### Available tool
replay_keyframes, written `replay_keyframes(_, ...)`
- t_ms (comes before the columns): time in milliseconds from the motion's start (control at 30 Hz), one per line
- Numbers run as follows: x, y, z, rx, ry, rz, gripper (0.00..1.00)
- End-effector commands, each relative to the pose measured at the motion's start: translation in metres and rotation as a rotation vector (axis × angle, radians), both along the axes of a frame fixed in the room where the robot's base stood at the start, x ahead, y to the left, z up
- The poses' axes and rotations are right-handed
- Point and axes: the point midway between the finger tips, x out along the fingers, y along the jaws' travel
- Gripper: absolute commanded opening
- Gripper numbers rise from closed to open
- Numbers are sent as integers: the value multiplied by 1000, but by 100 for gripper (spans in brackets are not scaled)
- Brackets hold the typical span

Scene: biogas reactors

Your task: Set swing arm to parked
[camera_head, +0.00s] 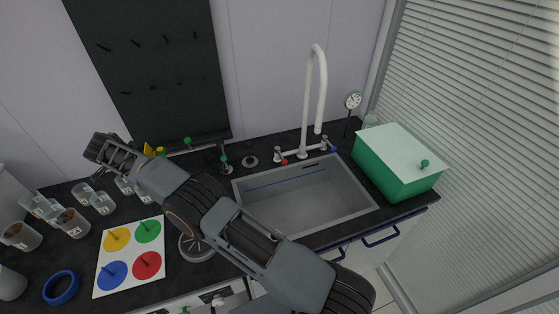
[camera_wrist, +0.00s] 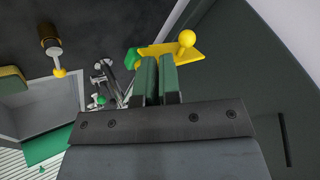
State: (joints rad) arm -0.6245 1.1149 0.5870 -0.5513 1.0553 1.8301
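In the head view, a thin grey bar (camera_head: 203,149) runs along the counter's back, below the dark board. A green knob (camera_head: 187,140) stands above it, and a post with a green knob (camera_head: 223,159) is at its right end. I take this for the swing arm. My gripper (camera_head: 98,160) is left of it, over the back left counter. In the wrist view, my gripper's fingers (camera_wrist: 159,62) are together, with nothing visible between them. A yellow plate with a ball knob (camera_wrist: 187,38) lies just beyond the fingertips; contact cannot be told. A green knob (camera_wrist: 132,60) is beside it.
The sink (camera_head: 300,200) with a white tap (camera_head: 307,100) is right of centre. A green box (camera_head: 390,170) stands right of it. Jars (camera_head: 72,222), a colour-dot board (camera_head: 105,275) and a blue ring (camera_head: 61,287) occupy the left counter. The dark wall board (camera_head: 150,70) rises behind.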

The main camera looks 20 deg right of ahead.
Motion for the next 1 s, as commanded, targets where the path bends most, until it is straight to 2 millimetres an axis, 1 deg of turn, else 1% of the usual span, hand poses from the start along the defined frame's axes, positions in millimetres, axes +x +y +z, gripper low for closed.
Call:
replay_keyframes(333, 3, -5, -3, -4, -1, -5, 0)
replay_keyframes(467, 1, -4, 0, -3, -1, -5, 0)
replay_keyframes(567, -6, -2, 9, -1, -3, -3, 0)
replay_keyframes(633, -15, 2, 18, -2, -4, 1, 0)
replay_keyframes(800, -39, 11, 46, 0, -5, 6, 0)
replay_keyframes(1000, -61, 16, 78, 1, -5, 5, 0)
